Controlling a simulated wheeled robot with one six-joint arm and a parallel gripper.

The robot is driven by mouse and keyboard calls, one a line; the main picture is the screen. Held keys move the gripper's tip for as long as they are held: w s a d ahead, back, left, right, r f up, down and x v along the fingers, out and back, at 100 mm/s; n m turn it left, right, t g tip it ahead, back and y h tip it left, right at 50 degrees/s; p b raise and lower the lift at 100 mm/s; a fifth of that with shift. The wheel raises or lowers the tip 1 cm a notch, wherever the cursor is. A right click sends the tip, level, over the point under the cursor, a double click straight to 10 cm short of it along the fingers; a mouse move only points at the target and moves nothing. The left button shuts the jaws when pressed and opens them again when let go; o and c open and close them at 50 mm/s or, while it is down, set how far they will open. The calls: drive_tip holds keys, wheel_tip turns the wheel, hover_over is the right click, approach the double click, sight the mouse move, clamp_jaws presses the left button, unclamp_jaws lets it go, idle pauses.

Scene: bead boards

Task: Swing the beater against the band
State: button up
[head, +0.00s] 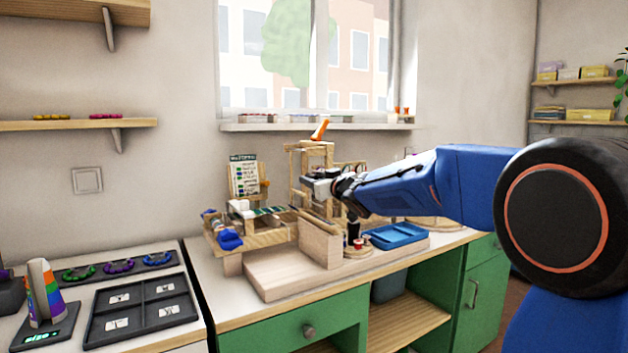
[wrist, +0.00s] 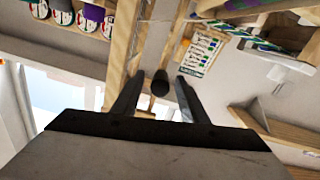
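A wooden loom (head: 262,238) stands on the worktop, with a pale band with green parts (head: 268,211) across it. My gripper (head: 312,186) reaches in from the right, above the loom's right end and in front of a tall wooden frame. In the wrist view its two dark fingers (wrist: 159,88) stand apart. I cannot tell whether this knob belongs to the beater. The beater is not clearly made out in the head view, where my gripper and wrist hide part of the loom.
A pattern card (head: 243,176) stands behind the loom. A tall wooden frame (head: 296,170) with an orange piece on top rises close behind my gripper. A blue tray (head: 396,236) lies to the right. Worktop at front left carries a dark compartment tray (head: 143,309).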

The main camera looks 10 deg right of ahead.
clamp_jaws()
drive_tip(key=shift+s+a+r+m, duration=0.1)
drive_tip(key=shift+s+a+m, duration=0.1)
drive_tip(key=shift+a+m, duration=0.5)
drive_tip(key=shift+s+a+r+m, duration=0.15)
drive_tip(key=shift+a+m, duration=0.25)
drive_tip(key=shift+m, duration=0.6)
